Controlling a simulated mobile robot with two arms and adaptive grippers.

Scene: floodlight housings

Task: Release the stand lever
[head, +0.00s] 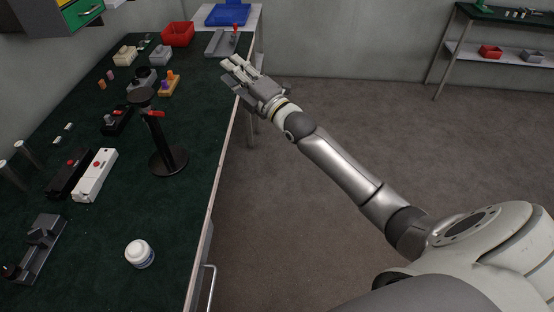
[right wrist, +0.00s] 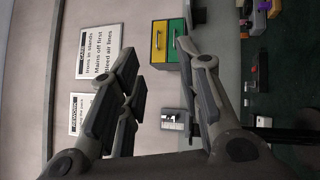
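The black stand (head: 168,158) stands upright on the green bench top, with a round base, a post and a dark round head. My right gripper (head: 234,70) is open and empty, up and to the right of the stand, over the bench's right edge and apart from the lever. In the right wrist view its fingers (right wrist: 160,92) are spread with nothing between them. The lever cannot be made out clearly there. My left gripper is not in view.
A white jar (head: 139,254) stands in front of the stand. A white box (head: 95,175) and a grey fixture (head: 40,248) are to the left. Several small parts, a red bin (head: 178,34) and a blue tray (head: 228,14) lie farther back. Open floor is right of the bench.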

